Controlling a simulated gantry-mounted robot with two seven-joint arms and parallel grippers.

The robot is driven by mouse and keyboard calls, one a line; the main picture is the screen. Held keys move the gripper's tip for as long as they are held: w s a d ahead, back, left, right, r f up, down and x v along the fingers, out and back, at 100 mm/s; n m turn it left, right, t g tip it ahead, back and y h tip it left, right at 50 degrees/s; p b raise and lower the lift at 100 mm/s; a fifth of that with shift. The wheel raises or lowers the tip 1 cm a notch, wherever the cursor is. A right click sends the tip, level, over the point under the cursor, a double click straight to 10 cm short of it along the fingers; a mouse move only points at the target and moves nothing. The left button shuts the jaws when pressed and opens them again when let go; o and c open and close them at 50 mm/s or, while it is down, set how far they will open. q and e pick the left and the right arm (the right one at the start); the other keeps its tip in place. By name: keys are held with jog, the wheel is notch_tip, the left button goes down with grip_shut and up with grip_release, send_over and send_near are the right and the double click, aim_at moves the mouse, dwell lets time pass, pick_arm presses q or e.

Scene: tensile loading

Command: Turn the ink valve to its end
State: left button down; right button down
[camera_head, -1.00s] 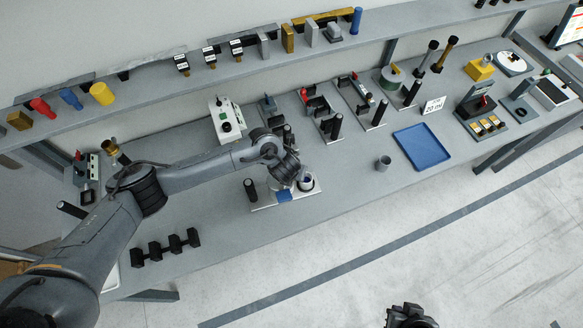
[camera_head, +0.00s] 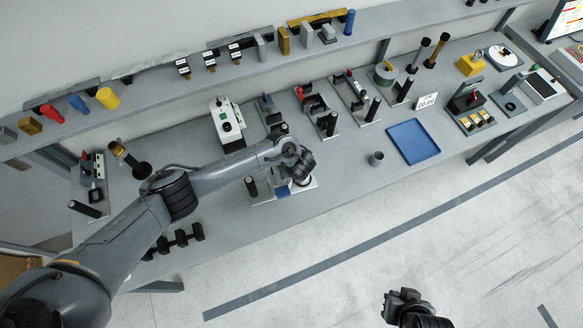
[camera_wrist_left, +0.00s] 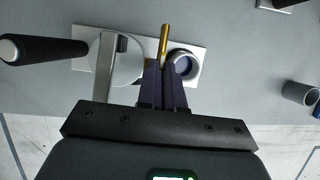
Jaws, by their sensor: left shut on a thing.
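The station with the valve is a white plate (camera_wrist_left: 208,62), with a round white part (camera_wrist_left: 125,65), a long black-handled lever (camera_wrist_left: 45,50) and a dark-rimmed round cup (camera_wrist_left: 184,64). A thin brass lever (camera_wrist_left: 164,38), apparently the ink valve's handle, stands between the round part and the cup. My left gripper (camera_wrist_left: 163,75) is closed around its near end; the fingers hide the gripped part. In the head view my left gripper (camera_head: 298,172) is over this plate (camera_head: 265,199) and covers much of it. My right gripper (camera_head: 403,297) is at the bottom, away from the bench; its fingers are unclear.
A grey cup (camera_head: 376,159) and a blue tray (camera_head: 413,142) are right of the station. Black-handled fixtures (camera_head: 325,122) stand behind it. Black weights (camera_head: 176,241) lie to the left, beside my arm. The bench front edge is close.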

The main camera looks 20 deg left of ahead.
dwell(0.3)
pick_arm(q)
jog(key=c, duration=1.3)
grip_release()
jog(key=shift+s+d+r, duration=0.15)
jog(key=shift+r, duration=0.35)
jog(key=p+v, duration=0.4)
jog(key=v, duration=0.5)
jog(key=shift+d+r, duration=0.15)
jog(key=shift+r, duration=0.2)
jog(key=shift+s, duration=0.1)
